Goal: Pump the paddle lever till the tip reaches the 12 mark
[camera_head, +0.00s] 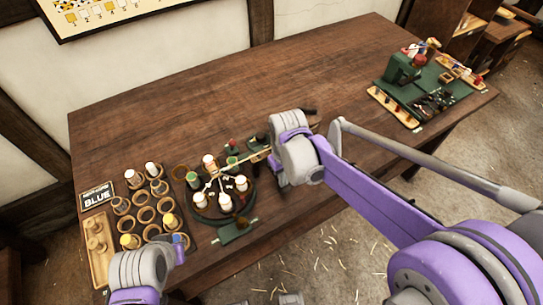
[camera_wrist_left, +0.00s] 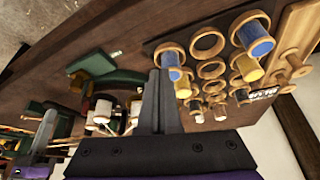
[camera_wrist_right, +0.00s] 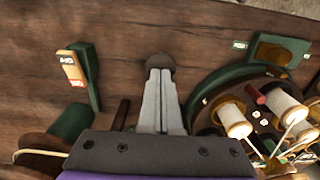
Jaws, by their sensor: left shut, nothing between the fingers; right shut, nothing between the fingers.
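My right gripper (camera_wrist_right: 160,82) is shut and empty, with its tips pointing at a dark round knob (camera_wrist_right: 159,64). Whether they touch it I cannot tell. I cannot tell for sure whether this knob is part of the paddle lever. A green block with small pale and red label plates (camera_wrist_right: 70,68) stands left of the fingers in the right wrist view; its marks are too small to read. In the head view my right wrist (camera_head: 293,150) hides the area right of the bobbin disc (camera_head: 222,211). My left gripper (camera_wrist_left: 158,85) is shut and empty near the bobbin rack.
The rack of wooden rings and bobbins (camera_head: 145,212) stands at the left, beside a "BLUE" sign (camera_head: 97,197) and a wooden tray (camera_head: 97,262). A green machine (camera_head: 403,70) stands at the far right. The back middle of the table (camera_head: 220,95) is clear.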

